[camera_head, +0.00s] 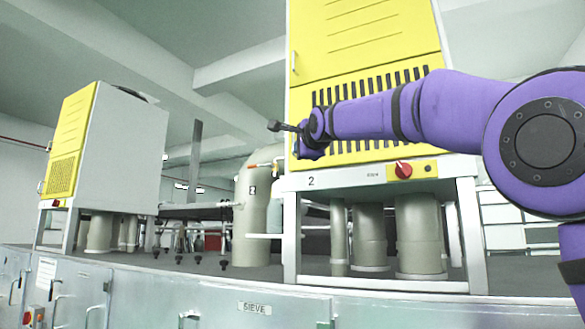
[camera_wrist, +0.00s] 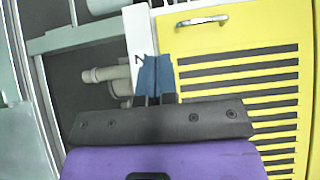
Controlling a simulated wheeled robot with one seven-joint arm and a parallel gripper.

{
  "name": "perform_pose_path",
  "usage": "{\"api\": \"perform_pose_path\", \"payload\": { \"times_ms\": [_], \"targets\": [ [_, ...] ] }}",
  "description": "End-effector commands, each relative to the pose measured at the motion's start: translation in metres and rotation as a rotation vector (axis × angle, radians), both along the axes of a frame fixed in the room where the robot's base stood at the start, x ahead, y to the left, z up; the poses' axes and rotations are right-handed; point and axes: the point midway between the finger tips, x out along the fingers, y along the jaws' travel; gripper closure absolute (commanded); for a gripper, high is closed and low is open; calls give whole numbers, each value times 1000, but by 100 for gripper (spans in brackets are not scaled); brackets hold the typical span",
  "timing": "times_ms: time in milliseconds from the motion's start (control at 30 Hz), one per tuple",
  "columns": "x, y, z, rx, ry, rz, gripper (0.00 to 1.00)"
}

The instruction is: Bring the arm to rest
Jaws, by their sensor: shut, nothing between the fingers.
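My purple arm reaches in from the right in the head view, raised and roughly level in front of the yellow machine (camera_head: 365,45). My gripper (camera_head: 309,152) is at its left end, in front of the lower left part of that machine. In the wrist view my gripper (camera_wrist: 155,80) shows blue fingers close together, shut and empty. The yellow machine front (camera_wrist: 235,50) lies beyond them with its dark slots and handle. I cannot tell the exact gap between gripper and machine.
A red knob (camera_head: 403,170) sits on the machine's white frame, marked 2. A second yellow and grey machine (camera_head: 118,140) stands at the left. Grey cylinders stand below and between them on a bench with a SIEVE label (camera_head: 254,308). Open air lies left of my gripper.

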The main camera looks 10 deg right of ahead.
Motion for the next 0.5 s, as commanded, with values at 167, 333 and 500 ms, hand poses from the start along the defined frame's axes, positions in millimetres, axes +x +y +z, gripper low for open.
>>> {"api": "perform_pose_path", "payload": {
  "times_ms": [167, 333, 500],
  "targets": [
    [-1, 0, 0, -1, 0, 0, 100],
    [-4, -11, -6, -22, 19, -7, 100],
    [-29, -60, -47, -166, 127, -24, 100]
  ]
}}
